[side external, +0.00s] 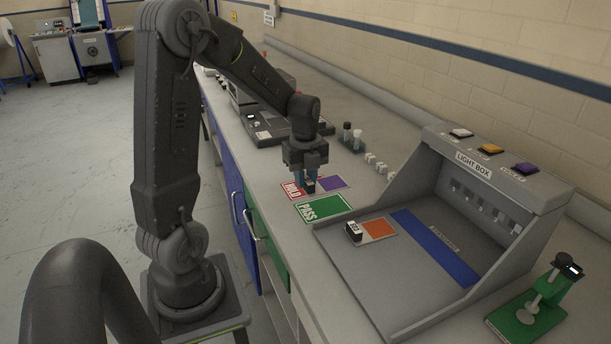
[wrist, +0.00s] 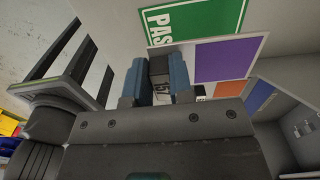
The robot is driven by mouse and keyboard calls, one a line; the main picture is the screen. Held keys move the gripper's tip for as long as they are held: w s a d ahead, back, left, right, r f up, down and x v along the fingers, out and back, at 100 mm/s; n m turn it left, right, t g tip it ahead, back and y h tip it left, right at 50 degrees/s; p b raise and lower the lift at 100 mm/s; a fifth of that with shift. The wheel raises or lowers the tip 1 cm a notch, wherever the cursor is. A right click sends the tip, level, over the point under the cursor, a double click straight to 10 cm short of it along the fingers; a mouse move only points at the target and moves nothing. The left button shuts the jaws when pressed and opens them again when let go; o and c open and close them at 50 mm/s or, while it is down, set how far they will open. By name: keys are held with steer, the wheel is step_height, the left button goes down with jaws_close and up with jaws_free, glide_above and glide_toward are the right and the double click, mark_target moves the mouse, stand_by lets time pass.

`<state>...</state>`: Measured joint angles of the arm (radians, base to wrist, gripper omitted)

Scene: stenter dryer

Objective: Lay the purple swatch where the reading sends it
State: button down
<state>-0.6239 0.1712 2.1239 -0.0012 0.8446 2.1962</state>
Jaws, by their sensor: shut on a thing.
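The purple swatch (side external: 333,182) is a purple patch on a white card with a dark block at one end. My gripper (side external: 309,183) points down, shut on that block (wrist: 160,70), which bears a small white label. In the wrist view the purple patch (wrist: 230,58) extends right of the fingers (wrist: 157,82). The swatch is close above or on the counter; I cannot tell which. The red HOLD card (side external: 291,190) lies just left of my gripper, partly hidden. The green PASS card (side external: 325,208) lies in front; it also shows in the wrist view (wrist: 200,18).
The grey light box (side external: 470,220) stands at right, with an orange swatch (side external: 378,229) and blue strip (side external: 435,245) inside. A green instrument (side external: 540,305) with a small, unreadable display stands at front right.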

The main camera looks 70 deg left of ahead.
mark_target(305, 208)
steer(key=shift+f, duration=3.3)
steer(key=c, duration=0.9)
jaws_free()
steer(key=shift+c, duration=0.2)
steer(key=shift+r, duration=0.1)
step_height(305, 208, up, 13)
steer(key=shift+f, duration=0.15)
steer(key=shift+r, duration=0.35)
steer(key=shift+d+r, duration=0.25)
steer(key=s+d+r+n+t, duration=0.2)
steer(key=s+d+n, duration=0.3)
steer(key=d+n, duration=0.4)
steer(key=s+d+r+n+t, duration=0.3)
steer(key=s+d+n, duration=0.2)
steer(key=d+n, duration=0.4)
steer(key=shift+d+t, duration=0.3)
steer(key=shift+d, duration=0.9)
